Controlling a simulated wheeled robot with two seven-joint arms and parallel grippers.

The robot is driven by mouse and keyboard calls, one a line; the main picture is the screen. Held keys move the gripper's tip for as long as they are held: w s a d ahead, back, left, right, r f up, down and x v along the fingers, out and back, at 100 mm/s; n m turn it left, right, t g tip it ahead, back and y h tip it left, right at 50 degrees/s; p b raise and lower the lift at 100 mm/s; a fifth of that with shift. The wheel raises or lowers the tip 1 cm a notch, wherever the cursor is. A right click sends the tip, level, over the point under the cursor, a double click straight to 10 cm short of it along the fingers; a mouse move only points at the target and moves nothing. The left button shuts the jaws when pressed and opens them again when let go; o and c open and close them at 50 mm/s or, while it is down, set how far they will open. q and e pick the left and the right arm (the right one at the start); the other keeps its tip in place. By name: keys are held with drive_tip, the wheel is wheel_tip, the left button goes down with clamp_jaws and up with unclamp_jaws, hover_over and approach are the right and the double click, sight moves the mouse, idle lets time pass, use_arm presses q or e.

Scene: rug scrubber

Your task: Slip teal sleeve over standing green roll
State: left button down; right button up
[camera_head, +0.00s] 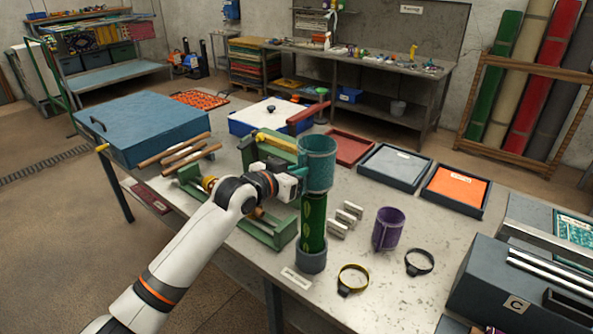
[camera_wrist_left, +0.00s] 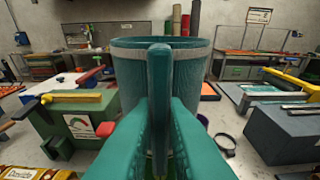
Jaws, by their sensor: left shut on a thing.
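The teal sleeve (camera_head: 317,163) is upright, directly over the standing green roll (camera_head: 313,222) in the head view. The roll stands in a grey round base (camera_head: 312,261) near the table's front edge. The sleeve's lower rim meets the visible top of the roll; I cannot tell whether it is around the roll or just above it. My left gripper (camera_head: 300,178) is shut on the sleeve's upright fin at its left side. In the left wrist view the sleeve (camera_wrist_left: 130,70) fills the middle, with the fin between my fingers (camera_wrist_left: 160,112).
A grey case (camera_head: 520,290) occupies the right.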

use_arm(q)
wheel_tip(320, 180, down, 10)
drive_tip(key=b, duration=0.9)
drive_tip(key=shift+s+f, duration=0.1)
drive_tip(key=shift+f, duration=0.05)
drive_tip(key=shift+f+b, duration=1.45)
drive_tip(key=shift+f, duration=1.5)
drive_tip(key=shift+f+b, duration=1.85)
drive_tip(key=shift+f, duration=1.5)
drive_tip(key=c, duration=1.4)
unclamp_jaws()
drive_tip(key=shift+a, duration=0.1)
